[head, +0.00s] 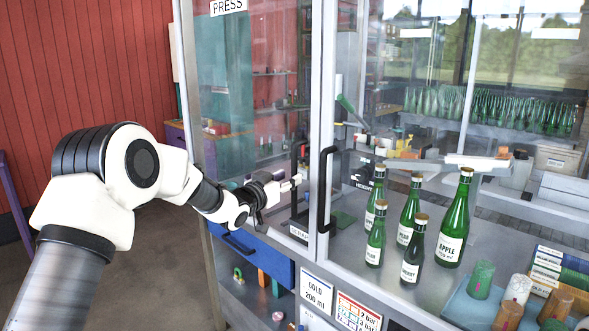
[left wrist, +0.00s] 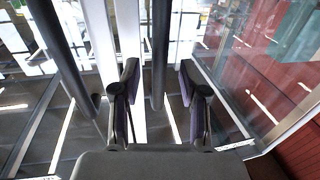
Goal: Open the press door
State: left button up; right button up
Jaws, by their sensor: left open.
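The press door (head: 275,130) is a framed glass panel at the left of the cabinet, under a "PRESS" sign (head: 228,6). It looks closed. Its black upright bar handle (head: 294,165) is near its right edge. My left gripper (head: 294,182) is at this handle, coming from the left. In the left wrist view my left gripper (left wrist: 158,105) is open, and a dark handle bar (left wrist: 160,50) shows between its two fingers. I cannot tell whether they touch it. My right gripper is not in view.
A second black handle (head: 326,190) stands close on the right, on the neighbouring glass panel; a dark bar (left wrist: 62,55) also shows left in the wrist view. Green bottles (head: 455,220) stand behind the glass. A blue drawer (head: 250,250) is below the press door. Open floor lies left.

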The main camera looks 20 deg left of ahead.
aim_at(293, 175)
pick_arm(q)
jog(key=p+x, duration=0.1)
jog(key=x, duration=0.2)
jog(key=shift+w+d, duration=0.1)
jog(key=shift+w, duration=0.3)
grip_shut()
